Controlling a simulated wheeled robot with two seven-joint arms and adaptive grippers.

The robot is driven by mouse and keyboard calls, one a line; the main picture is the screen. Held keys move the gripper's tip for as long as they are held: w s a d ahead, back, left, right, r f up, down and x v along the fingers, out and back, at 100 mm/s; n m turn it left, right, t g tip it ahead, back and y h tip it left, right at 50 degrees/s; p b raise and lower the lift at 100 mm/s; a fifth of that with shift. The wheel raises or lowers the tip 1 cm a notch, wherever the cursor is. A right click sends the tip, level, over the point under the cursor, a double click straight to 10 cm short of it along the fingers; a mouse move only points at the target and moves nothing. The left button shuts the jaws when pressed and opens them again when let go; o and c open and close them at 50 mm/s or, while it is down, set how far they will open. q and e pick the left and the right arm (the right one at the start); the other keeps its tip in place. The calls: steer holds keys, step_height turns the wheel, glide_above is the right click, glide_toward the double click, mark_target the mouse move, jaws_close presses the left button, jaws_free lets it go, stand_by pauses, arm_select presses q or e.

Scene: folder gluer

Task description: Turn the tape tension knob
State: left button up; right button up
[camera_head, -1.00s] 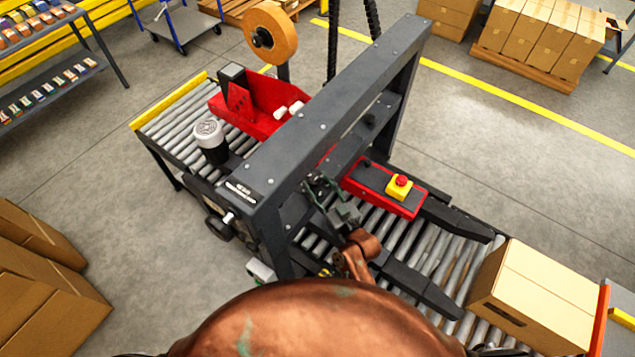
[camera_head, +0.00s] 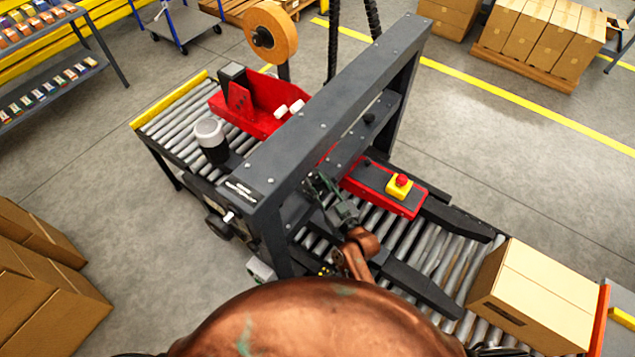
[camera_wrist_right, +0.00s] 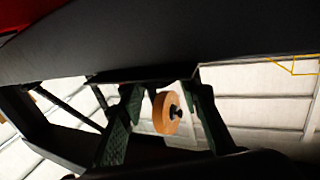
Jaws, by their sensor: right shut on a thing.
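My right gripper (camera_head: 317,185) reaches into the frame of the dark carton-sealing machine (camera_head: 300,125), under its upper beam. It is shut on a small part at the crossbar, which I take to be the tape tension knob; the fingers and the beam hide it. In the right wrist view, the green fingers of this gripper (camera_wrist_right: 160,125) stand on both sides of the picture's middle. An orange tape roll (camera_wrist_right: 167,113) shows between them, well behind. The tape roll (camera_head: 271,33) stands at the machine's back in the head view. My left gripper is out of view.
A carton (camera_head: 535,298) stands on the rollers at lower right. The upper beam crosses close above the gripper. Stacked cartons (camera_head: 45,270) are at the left.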

steer(key=shift+w+d+f+n+g+y+b, duration=0.1)
steer(key=shift+n+g+y+b, duration=0.85)
steer(key=shift+y+b, duration=0.3)
steer(key=shift+c, duration=0.2)
steer(key=shift+o, duration=0.2)
steer(key=shift+n+g+y+b, duration=0.55)
steer(key=shift+n+y+b, duration=0.2)
steer(key=shift+b, duration=0.3)
steer(key=o, duration=1.1)
steer(key=shift+d, duration=0.1)
steer(key=v, duration=1.2)
steer(key=shift+w+r, duration=0.1)
steer(key=shift+r, duration=0.1)
